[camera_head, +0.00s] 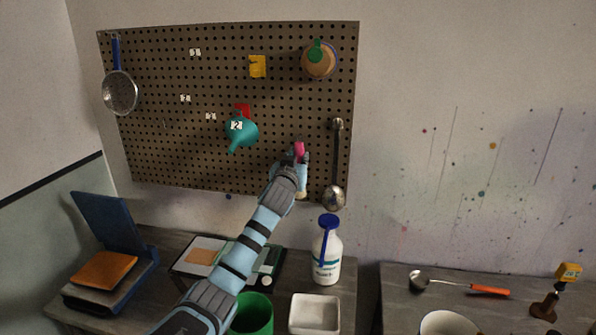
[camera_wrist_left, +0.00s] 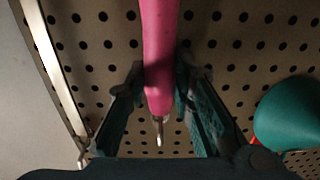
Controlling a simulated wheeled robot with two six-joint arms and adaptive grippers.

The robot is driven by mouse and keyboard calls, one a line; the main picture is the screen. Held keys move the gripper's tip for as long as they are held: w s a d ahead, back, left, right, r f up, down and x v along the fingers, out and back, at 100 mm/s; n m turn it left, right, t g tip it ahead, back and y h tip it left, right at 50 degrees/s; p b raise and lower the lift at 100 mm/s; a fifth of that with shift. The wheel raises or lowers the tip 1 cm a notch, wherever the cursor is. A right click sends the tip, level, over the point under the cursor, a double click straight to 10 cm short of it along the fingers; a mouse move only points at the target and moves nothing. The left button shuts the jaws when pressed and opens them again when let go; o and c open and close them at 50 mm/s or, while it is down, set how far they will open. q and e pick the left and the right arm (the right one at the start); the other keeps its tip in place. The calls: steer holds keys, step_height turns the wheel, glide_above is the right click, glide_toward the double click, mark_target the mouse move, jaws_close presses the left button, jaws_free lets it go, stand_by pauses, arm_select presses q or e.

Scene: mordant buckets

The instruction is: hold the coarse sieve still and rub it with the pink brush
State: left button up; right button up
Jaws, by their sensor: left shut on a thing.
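A sieve (camera_head: 119,92) with a grey mesh bowl and a blue handle hangs at the left end of the pegboard; I cannot tell how coarse its mesh is. My left gripper (camera_head: 299,157) is at the lower right of the pegboard, far from the sieve. It is shut on the pink brush (camera_head: 299,149), whose pink handle runs between the fingers (camera_wrist_left: 157,85) in the left wrist view (camera_wrist_left: 158,40). A small metal hook shows at the handle's end there. The brush's bristles cannot be made out. My right gripper is in neither view.
The pegboard (camera_head: 180,140) also holds a teal funnel (camera_head: 242,131), a ladle (camera_head: 335,196) just right of my gripper, and a round tan item (camera_head: 319,60). Below are a white bottle (camera_head: 326,255), a green container (camera_head: 252,312) and a white tray (camera_head: 315,314).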

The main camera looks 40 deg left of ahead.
arm_select(q)
steer(key=shift+r, duration=0.35)
steer(key=p+v, duration=0.1)
steer(key=v, duration=0.6)
steer(key=shift+s, duration=0.25)
stand_by(0.4)
steer(key=shift+d, duration=0.1)
